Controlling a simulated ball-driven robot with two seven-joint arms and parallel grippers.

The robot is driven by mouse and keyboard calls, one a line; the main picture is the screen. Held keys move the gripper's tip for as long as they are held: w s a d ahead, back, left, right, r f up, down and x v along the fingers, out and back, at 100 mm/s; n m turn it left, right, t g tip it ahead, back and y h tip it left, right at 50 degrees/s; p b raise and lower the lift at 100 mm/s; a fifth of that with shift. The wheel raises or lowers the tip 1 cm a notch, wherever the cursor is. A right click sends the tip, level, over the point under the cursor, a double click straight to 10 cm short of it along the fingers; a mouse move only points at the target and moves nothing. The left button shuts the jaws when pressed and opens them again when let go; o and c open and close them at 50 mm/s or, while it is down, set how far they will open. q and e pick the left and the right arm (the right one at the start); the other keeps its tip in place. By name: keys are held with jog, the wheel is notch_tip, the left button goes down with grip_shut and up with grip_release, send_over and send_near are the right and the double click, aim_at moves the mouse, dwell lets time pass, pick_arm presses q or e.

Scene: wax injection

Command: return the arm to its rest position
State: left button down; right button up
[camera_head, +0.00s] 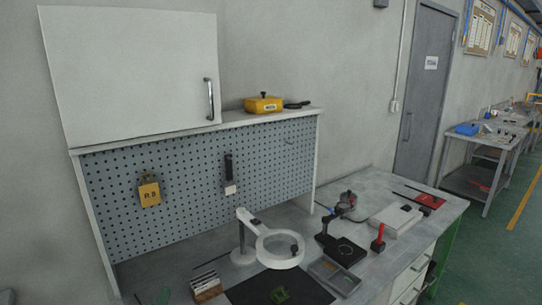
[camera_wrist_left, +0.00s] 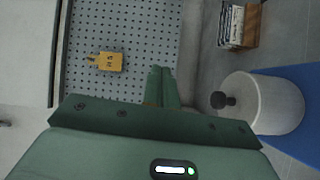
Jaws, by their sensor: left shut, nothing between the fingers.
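My left gripper (camera_wrist_left: 162,86) is green and shows in the left wrist view with its two fingers together and nothing between them. It is in front of the grey pegboard (camera_wrist_left: 120,45). In the head view only a small green part of what looks like the left gripper (camera_head: 162,297) shows at the bottom edge, left of the card box. My right gripper is in neither view.
A card box (camera_head: 207,287), a white magnifier lamp (camera_head: 279,262) and a dark mat (camera_head: 250,290) are on the bench. A yellow tag (camera_head: 149,194) hangs on the pegboard. A white cabinet (camera_head: 130,75) is above. The air before the pegboard looks free.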

pick_arm(q)
jog(key=s+d+f+m+g+h, duration=0.3)
jog(key=s+d+m+g+h, duration=0.35)
jog(key=s+d+m, duration=0.95)
jog(key=s+a+r+m+g+y, duration=0.1)
jog(key=s+a+m+g+y, duration=0.1)
jog(key=s+a+m+y, duration=0.5)
jog(key=s+a+m+g+y, duration=0.1)
jog(key=s+a+g+y, duration=0.4)
jog(key=a, duration=0.7)
jog(key=s+d+f+h, duration=0.2)
jog(key=f, duration=0.7)
jog(key=s+d+f+h+b, duration=0.1)
jog(key=s+f, duration=0.1)
jog(key=f, duration=0.7)
jog(key=s+d+f+h, duration=0.2)
jog(key=f, duration=0.8)
jog(key=s+f+n+g+b, duration=0.1)
jog(key=s+f+n+g, duration=0.2)
jog(key=s+f, duration=1.2)
jog(key=s+g+h, duration=0.1)
jog(key=s, duration=0.3)
jog(key=shift+s+a+f+b, duration=0.2)
jog(key=shift+a+f+b, duration=0.1)
jog(key=shift+f, duration=0.1)
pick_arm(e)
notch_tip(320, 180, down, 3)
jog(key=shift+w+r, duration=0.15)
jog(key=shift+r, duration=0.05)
